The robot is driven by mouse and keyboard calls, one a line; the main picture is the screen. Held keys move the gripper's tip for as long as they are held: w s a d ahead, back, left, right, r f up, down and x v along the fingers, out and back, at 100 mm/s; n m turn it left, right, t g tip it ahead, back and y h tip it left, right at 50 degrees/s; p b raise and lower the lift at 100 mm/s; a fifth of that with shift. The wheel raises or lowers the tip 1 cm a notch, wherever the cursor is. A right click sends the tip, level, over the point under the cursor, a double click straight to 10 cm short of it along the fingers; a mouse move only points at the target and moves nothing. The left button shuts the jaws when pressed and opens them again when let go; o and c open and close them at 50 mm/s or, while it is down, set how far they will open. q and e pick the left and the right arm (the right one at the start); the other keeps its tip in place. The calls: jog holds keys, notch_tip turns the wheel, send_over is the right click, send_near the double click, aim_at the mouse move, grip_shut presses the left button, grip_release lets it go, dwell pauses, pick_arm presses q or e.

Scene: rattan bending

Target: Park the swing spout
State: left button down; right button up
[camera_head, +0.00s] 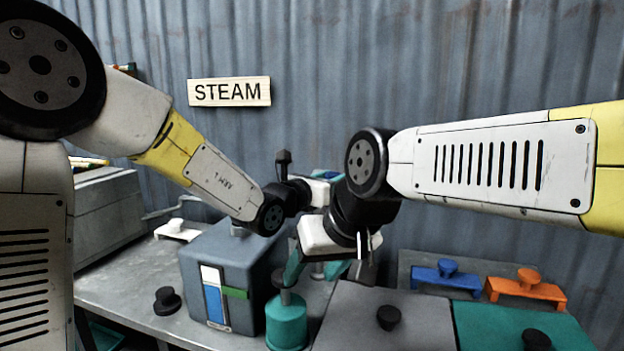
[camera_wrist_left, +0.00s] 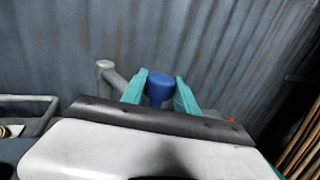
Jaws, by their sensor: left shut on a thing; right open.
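My left gripper (camera_head: 328,175) is high in front of the wall in the head view, partly hidden by my right arm. In the left wrist view its two teal fingers are shut on a blue knob (camera_wrist_left: 159,87). A grey pipe (camera_wrist_left: 105,77) with a rounded end stands just left of the fingers; I cannot tell how the knob joins it. The spout is not clear in the head view, where my arms cover that area. My right gripper (camera_head: 314,268) is open, lower down, its teal fingers pointing down above the bench beside the blue-grey box.
The blue-grey box (camera_head: 215,268) with a striped gauge and a teal cylinder (camera_head: 287,322) stand under my arms. A grey panel (camera_head: 360,317) and green panel (camera_head: 512,330) carry black knobs. Blue (camera_head: 445,275) and orange (camera_head: 526,288) handled pieces lie behind. A STEAM sign (camera_head: 229,92) hangs on the wall.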

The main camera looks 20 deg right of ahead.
pick_arm(q)
jog(key=c, duration=0.9)
grip_release()
jog(key=shift+c, duration=0.2)
jog(key=v, duration=0.7)
jog(key=shift+s+a, duration=0.2)
jog(key=shift+a, duration=0.15)
